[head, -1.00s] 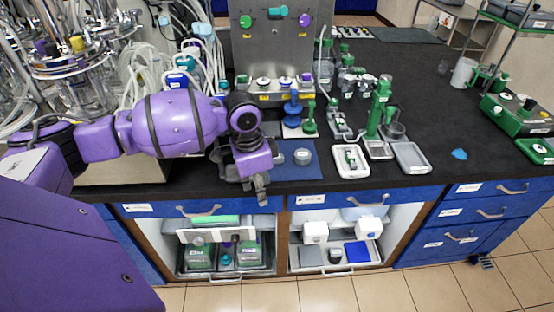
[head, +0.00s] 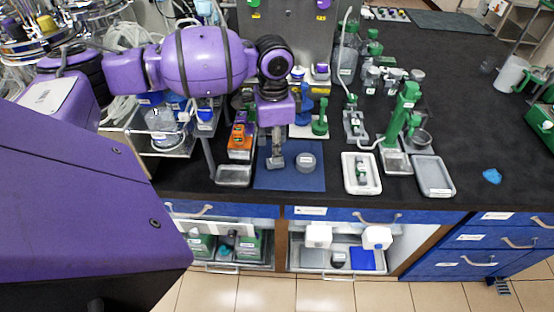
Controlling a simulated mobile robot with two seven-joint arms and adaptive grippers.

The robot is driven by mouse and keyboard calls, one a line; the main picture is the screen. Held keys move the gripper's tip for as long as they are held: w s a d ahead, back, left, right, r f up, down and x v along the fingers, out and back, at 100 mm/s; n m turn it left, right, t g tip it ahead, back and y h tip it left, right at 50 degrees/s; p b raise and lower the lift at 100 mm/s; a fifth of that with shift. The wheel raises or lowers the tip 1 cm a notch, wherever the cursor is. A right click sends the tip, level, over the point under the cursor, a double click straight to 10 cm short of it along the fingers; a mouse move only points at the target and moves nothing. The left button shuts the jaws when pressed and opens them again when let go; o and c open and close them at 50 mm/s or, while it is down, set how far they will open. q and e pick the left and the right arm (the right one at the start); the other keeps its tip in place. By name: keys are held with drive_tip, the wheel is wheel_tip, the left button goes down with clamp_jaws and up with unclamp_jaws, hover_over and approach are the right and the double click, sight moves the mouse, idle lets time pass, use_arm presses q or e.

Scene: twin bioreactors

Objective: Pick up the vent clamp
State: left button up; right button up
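I cannot tell for sure which thing is the vent clamp; no label is readable. A small green and white fitting (head: 362,170) lies in a white tray (head: 348,186) right of the blue mat, and could be it. My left gripper (head: 276,163) points down over the blue mat (head: 290,182), just left of a round grey lidded piece (head: 306,162) and apart from it. Its fingers look close together, seen edge-on, so their opening is unclear. No held object shows. My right gripper is out of view.
A green stand (head: 400,115) and an empty grey tray (head: 433,175) stand to the right. A blue piece (head: 492,176) lies on bare black bench. An orange box (head: 240,142) and small tray (head: 233,175) are left of the mat. Open bench lies at the far right.

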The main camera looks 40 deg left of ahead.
use_arm(q)
drive_tip(key=shift+f, duration=0.35)
wheel_tip(320, 180, down, 4)
drive_tip(key=shift+w+d+r, duration=0.1)
drive_tip(key=shift+w, duration=0.05)
drive_tip(key=shift+f, duration=0.25)
drive_tip(key=c, duration=0.8)
drive_tip(key=shift+r, duration=0.1)
drive_tip(key=shift+c, duration=0.5)
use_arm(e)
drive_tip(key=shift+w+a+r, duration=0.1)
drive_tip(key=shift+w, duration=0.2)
